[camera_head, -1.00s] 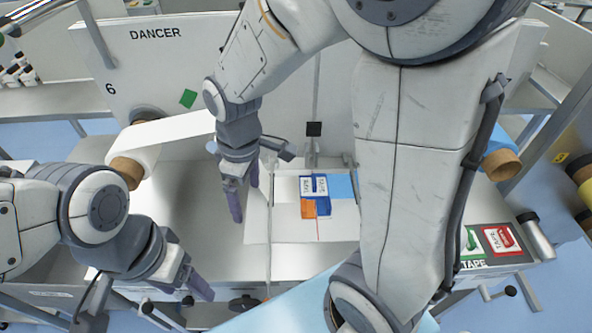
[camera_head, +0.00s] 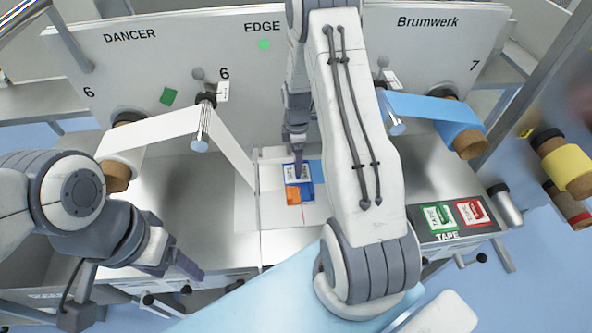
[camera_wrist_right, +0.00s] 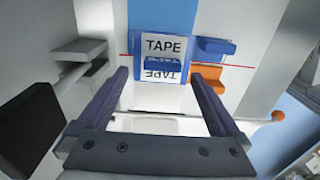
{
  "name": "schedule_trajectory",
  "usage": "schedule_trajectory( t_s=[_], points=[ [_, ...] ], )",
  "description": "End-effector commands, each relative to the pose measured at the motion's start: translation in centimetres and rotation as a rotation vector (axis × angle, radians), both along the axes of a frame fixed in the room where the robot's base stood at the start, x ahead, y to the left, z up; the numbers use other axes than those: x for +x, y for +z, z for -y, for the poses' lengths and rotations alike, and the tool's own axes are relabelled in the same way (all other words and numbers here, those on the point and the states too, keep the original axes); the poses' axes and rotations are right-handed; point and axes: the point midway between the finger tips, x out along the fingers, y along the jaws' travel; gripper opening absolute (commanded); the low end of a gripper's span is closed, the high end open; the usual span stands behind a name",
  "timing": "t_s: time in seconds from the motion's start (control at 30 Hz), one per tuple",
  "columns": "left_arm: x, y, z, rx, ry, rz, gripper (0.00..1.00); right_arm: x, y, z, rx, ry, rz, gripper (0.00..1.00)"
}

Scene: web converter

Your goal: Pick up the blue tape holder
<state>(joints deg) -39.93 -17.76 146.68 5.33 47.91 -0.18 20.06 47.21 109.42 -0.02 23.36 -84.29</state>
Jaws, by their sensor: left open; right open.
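The blue tape holder (camera_head: 307,189) lies on the white splice plate near the middle of the head view, partly hidden by my right gripper. The right wrist view shows its blue body (camera_wrist_right: 163,64) with a white TAPE label. My right gripper (camera_head: 298,167) points down over it, fingers open. In the wrist view the fingertips (camera_wrist_right: 160,78) lie toward either side of the holder, with nothing held; contact cannot be told. An orange piece (camera_wrist_right: 207,77) sits beside it. My left gripper (camera_head: 188,265) is open and empty at the lower left, away from the holder.
A black TAPE tray (camera_head: 447,238) at the right holds a green tape holder (camera_head: 437,217) and a red one (camera_head: 472,212). A white web (camera_head: 165,130) runs from a roll at the left, a blue web (camera_head: 420,108) from one at the right. Bare metal table lies left of the plate.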

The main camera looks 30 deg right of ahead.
Motion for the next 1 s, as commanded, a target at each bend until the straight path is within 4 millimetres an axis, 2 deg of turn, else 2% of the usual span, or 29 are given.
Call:
schedule_trajectory(
  t_s=[0.23, 0.4, 0.7, 0.77, 0.9, 1.0],
  points=[
    [0.0, 2.6, 0.0, 0.0, -0.004, 0.0, 0.69, -0.4, -2.6, -0.2, 0.003, 0.0, -0.005, 1.0],
    [0.0, 2.9, 0.0, 0.0, -0.005, 0.0, 0.69, -0.3, -4.5, -0.1, 0.0, 0.0, -0.001, 1.0],
    [0.0, 2.9, 0.0, 0.0, -0.005, 0.0, 0.69, -0.3, -4.9, -0.1, 0.0, -0.001, 0.0, 1.0],
    [0.0, 2.9, 0.0, 0.0, -0.005, 0.0, 0.69, -0.2, -4.9, -0.1, 0.0, -0.001, 0.0, 0.77],
    [0.0, 2.9, 0.0, 0.0, -0.005, 0.0, 0.69, -0.2, -4.9, -0.1, 0.0, -0.001, 0.0, 0.24],
    [0.0, 2.9, 0.0, 0.0, -0.005, 0.0, 0.69, -0.2, -4.9, -0.1, 0.0, -0.001, 0.0, 0.24]
  ],
)
